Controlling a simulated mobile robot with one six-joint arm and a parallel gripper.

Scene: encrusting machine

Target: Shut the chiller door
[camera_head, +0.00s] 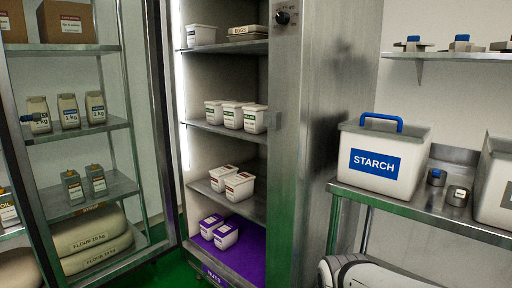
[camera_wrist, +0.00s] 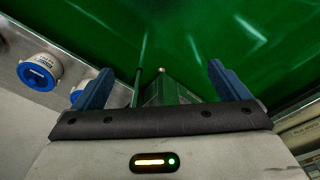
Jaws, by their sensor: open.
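The chiller (camera_head: 308,130) is a tall steel cabinet in the middle of the head view, with its front open and its shelves showing. Its door (camera_head: 163,130) appears to be the dark-framed clear panel swung wide open to the left, with storage racks seen through it. The gripper is not seen in the head view, and the door is not recognizable in the wrist view.
White tubs (camera_head: 237,117) stand on the chiller shelves. A steel table (camera_head: 425,208) at the right holds a STARCH bin (camera_head: 383,160) and small containers. Green floor (camera_head: 172,272) shows before the chiller. A blue-topped item (camera_wrist: 40,73) is left of my gripper.

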